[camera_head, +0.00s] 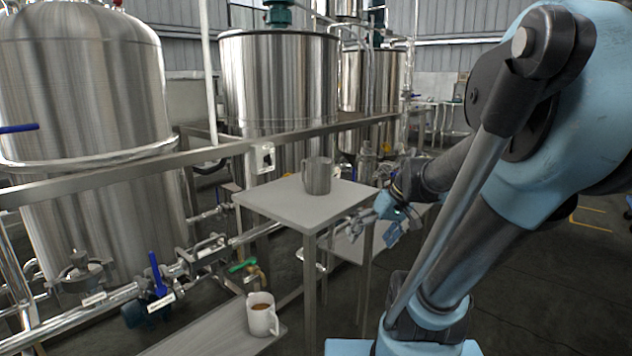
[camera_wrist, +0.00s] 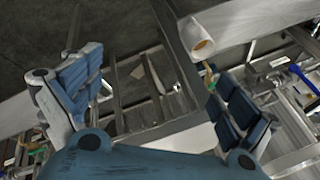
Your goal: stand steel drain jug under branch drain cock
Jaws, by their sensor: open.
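The steel drain jug (camera_head: 317,176) stands upright on a small grey table (camera_head: 290,203), with its handle towards the left. A small cock with a green handle (camera_head: 242,266) and a brass body, which looks like the branch drain cock, hangs off the pipe at lower left. A white mug (camera_head: 262,314) with brown contents stands on a low bench near this cock. My gripper (camera_head: 392,222) is right of the table, apart from the jug. In the wrist view my gripper (camera_wrist: 155,95) has its fingers wide apart, with nothing between them. I cannot make out the jug there.
The low bench (camera_head: 215,335) reaches in from the bottom edge. A blue-handled valve (camera_head: 156,275) and the steel pipe (camera_head: 105,306) lie left of the cock. A frame rail (camera_head: 110,172) runs before the tanks (camera_head: 85,90). Open floor lies at right.

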